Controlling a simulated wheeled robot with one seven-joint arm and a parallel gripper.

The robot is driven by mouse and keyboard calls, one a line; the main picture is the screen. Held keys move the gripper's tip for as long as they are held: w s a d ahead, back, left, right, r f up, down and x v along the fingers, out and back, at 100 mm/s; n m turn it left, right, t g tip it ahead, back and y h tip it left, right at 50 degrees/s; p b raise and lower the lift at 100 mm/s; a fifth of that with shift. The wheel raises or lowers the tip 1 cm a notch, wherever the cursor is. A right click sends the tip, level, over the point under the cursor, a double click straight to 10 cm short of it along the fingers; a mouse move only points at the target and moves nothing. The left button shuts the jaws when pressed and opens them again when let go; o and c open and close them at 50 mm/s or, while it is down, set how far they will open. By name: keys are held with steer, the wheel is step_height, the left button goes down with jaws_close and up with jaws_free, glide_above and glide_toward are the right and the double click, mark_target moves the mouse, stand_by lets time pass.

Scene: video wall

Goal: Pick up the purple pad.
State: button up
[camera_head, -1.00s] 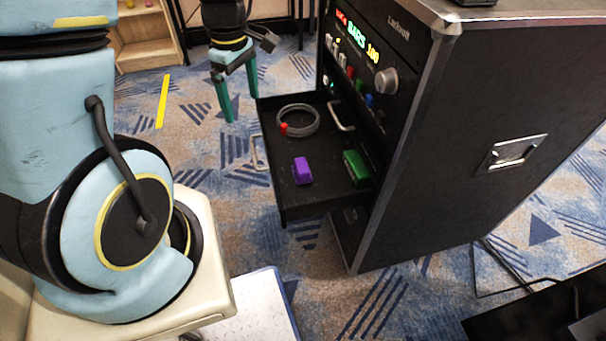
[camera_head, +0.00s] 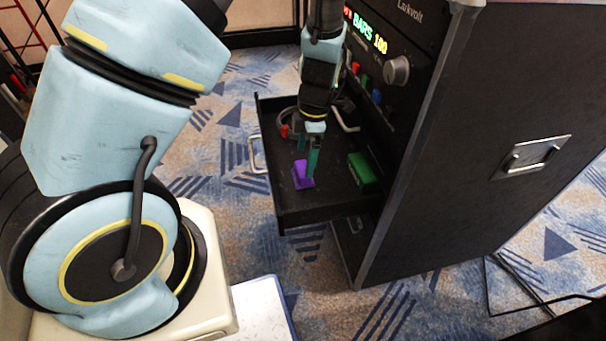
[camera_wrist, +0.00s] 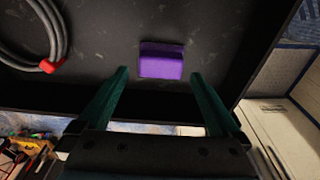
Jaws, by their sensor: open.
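The purple pad (camera_head: 301,175) lies in the open black drawer (camera_head: 330,205) of the rack. My gripper (camera_head: 312,172) points down over the drawer, and one finger overlaps the pad in the head view. In the wrist view the purple pad (camera_wrist: 161,60) lies on the drawer floor, beyond the green fingertips. My gripper (camera_wrist: 160,78) is open there, its fingers spread wider than the pad, with nothing between them. Whether a finger touches the pad cannot be told.
A green block (camera_head: 362,172) lies in the drawer to the right of the pad. A coiled grey cable (camera_wrist: 52,30) with a red end lies to the left in the wrist view. The drawer walls and the rack's front panel (camera_head: 385,75) bound the space.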

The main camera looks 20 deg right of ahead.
mark_target(303, 168)
steer(key=shift+a+f, duration=0.2)
steer(key=shift+f, duration=1.15)
steer(key=shift+a+f, duration=0.2)
steer(key=shift+f, duration=1.1)
steer(key=c, duration=1.1)
step_height(303, 168, up, 10)
steer(key=shift+r, duration=0.1)
